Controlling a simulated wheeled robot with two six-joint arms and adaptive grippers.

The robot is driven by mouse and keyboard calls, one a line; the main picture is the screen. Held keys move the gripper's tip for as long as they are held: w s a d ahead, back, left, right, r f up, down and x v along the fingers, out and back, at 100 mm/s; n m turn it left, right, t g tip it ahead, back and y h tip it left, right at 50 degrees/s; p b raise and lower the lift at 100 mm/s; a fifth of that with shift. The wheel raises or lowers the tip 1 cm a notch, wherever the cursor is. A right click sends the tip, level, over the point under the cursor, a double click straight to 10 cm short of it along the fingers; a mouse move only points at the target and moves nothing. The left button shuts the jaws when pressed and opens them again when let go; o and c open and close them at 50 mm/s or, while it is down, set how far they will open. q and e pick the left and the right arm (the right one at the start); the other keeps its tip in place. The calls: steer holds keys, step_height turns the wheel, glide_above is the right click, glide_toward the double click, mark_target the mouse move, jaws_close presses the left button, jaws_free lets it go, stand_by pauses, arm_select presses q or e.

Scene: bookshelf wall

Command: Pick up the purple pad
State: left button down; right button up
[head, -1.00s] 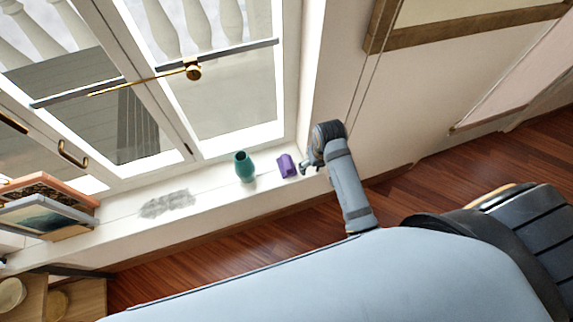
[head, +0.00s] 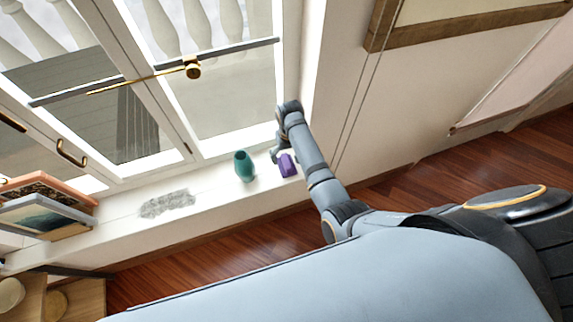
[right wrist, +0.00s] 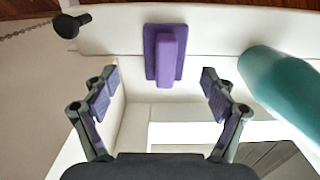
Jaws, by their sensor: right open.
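The purple pad (head: 287,165) lies on the white window sill, right of the teal vase (head: 244,166). In the right wrist view the purple pad (right wrist: 165,55) shows a flat base with a raised ridge. My right gripper (head: 275,156) is beside the pad at its window side. In the right wrist view my right gripper (right wrist: 160,88) is open, its two fingers apart and empty, with the pad ahead, centred between the fingertips. My left gripper is not in view.
The teal vase (right wrist: 290,90) stands close to the right finger in the right wrist view. A grey fuzzy patch (head: 167,204) lies on the sill further left. Framed pictures (head: 45,212) stand at the far left. A dark knob (right wrist: 70,25) is at upper left of the wrist view.

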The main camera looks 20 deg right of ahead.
mark_target(287, 161)
steer(key=f, duration=0.5)
steer(key=shift+w+a+f+b, duration=0.1)
steer(key=shift+w+a+b, duration=0.1)
steer(key=shift+a+b, duration=0.15)
steer(key=c, duration=1.2)
